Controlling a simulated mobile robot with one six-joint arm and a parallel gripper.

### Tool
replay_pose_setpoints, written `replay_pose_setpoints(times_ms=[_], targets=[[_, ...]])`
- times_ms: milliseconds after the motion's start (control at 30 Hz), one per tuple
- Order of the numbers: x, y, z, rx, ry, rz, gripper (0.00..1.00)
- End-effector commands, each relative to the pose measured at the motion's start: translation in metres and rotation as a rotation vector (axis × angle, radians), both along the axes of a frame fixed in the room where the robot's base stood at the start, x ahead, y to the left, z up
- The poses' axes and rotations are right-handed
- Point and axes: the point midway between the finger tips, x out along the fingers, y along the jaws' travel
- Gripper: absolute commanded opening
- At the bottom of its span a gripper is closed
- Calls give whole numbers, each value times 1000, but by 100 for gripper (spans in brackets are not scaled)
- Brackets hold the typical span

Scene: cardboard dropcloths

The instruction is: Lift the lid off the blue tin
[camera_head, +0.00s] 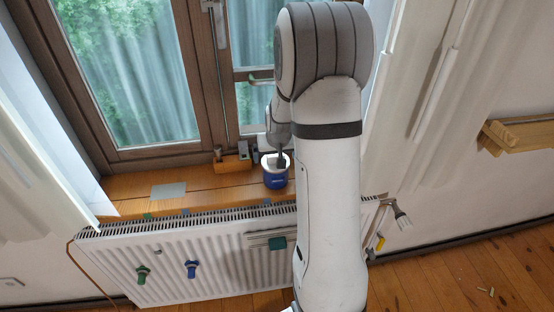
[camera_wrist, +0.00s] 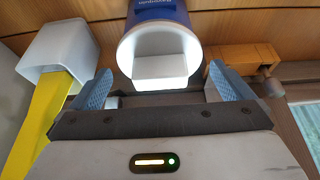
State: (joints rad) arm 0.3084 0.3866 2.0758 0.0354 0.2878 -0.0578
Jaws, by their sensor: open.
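The blue tin (camera_head: 276,180) stands upright on the wooden window sill, with a pale round top under my gripper (camera_head: 281,161). In the wrist view the blue tin (camera_wrist: 158,12) shows at the top centre with light lettering. Its white lid (camera_wrist: 128,52) faces the camera, with a white block-like grip (camera_wrist: 160,68) on it. My gripper (camera_wrist: 162,88) is open, with one blue-grey finger to each side of the white grip. Gaps show between the fingers and the grip, and nothing is held. My arm hides part of the sill in the head view.
A wooden block (camera_head: 231,165) stands left of the tin, beside small grey items. A grey sheet (camera_head: 168,190) lies on the sill further left. The ribbed radiator (camera_head: 210,265) is below. In the wrist view a white container (camera_wrist: 58,45) and a yellow piece (camera_wrist: 48,115) are left.

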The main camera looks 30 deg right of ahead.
Motion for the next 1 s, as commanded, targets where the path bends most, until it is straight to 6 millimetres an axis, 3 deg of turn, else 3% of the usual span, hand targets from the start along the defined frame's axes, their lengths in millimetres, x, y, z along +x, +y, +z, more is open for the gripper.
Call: replay_pose_setpoints(times_ms=[267, 767, 1000], targets=[[2, 0, -4, -1, -2, 1, 100], [2, 0, -4, 0, -1, 2, 61], [2, 1, -2, 0, -2, 2, 61]])
